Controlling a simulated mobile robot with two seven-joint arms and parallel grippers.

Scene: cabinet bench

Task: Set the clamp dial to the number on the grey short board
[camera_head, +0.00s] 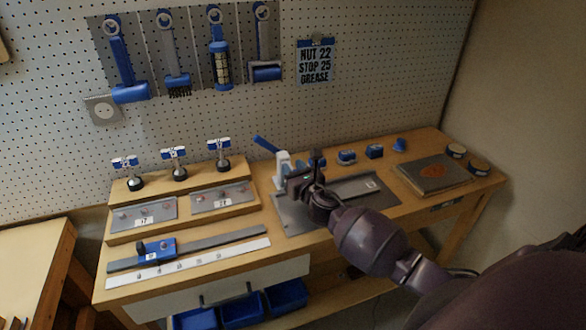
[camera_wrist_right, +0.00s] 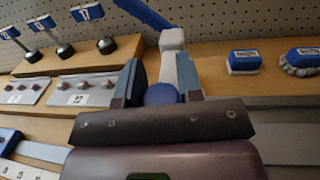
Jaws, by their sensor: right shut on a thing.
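The clamp (camera_head: 282,163) has a white-grey post and a raised blue lever (camera_head: 265,144); it stands at the back of a grey plate (camera_head: 294,217) on the bench. My right gripper (camera_head: 312,172) is at the clamp. In the right wrist view its fingers (camera_wrist_right: 157,88) are shut on a round blue dial (camera_wrist_right: 161,95), just in front of the clamp post (camera_wrist_right: 172,40). The dial's markings are hidden. A short grey-blue board (camera_head: 316,62) hangs on the pegboard and reads "NUT 22, STOP 25, GREASE". My left gripper is out of view.
Left of the clamp, a wooden stepped stand (camera_head: 240,215) holds small grey panels and several blue-topped knobs. A blue slider (camera_head: 156,251) sits on a grey rail. Small blue blocks (camera_head: 347,157) stand right of the clamp, and a book (camera_head: 433,174) lies further right.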

